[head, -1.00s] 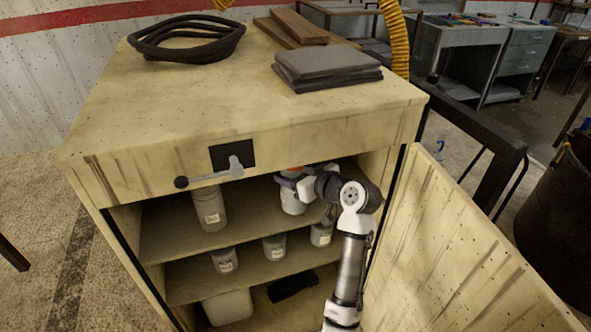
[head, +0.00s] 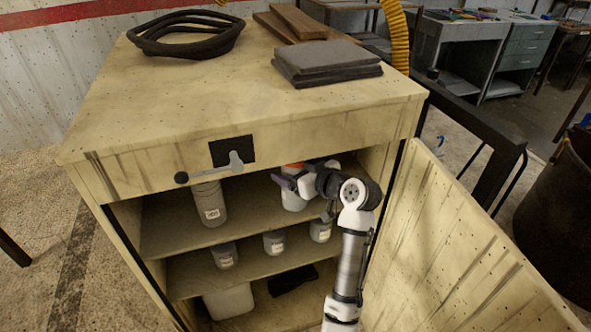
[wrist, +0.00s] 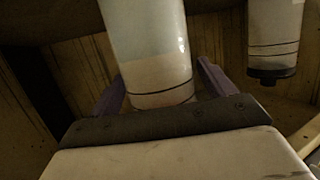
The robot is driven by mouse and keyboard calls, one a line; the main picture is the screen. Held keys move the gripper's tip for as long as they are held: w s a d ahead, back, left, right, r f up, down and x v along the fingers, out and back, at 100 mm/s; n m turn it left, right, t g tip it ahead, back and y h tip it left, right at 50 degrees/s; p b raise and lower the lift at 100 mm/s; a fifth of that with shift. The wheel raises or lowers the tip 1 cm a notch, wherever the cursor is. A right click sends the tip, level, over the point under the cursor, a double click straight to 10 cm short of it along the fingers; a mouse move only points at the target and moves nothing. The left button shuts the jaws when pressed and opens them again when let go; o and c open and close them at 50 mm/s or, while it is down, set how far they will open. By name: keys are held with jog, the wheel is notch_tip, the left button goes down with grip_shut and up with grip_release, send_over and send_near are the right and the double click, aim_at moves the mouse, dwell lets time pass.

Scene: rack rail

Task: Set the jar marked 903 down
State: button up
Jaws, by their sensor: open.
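A pale jar with an orange-red top (head: 293,199) stands on the upper shelf (head: 245,218) of the cabinet, towards the right. Its marking cannot be read here. My gripper (head: 287,182) reaches in from the right at its upper part. In the wrist view the jar (wrist: 150,60) is between my two purple fingers (wrist: 163,78), which are open with a gap at the sides. The jar looks upright and its base seems to rest on the shelf. My gripper hides part of it.
A grey labelled jar (head: 209,203) stands at the upper shelf's left. Several small jars, one here (head: 274,243), stand on the shelf below. Another jar (wrist: 275,40) is close by in the wrist view. The cabinet door (head: 460,250) stands open at right.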

jog(key=b+v, duration=0.2)
jog(key=v, duration=1)
jog(key=shift+b, duration=0.4)
jog(key=shift+a, duration=0.15)
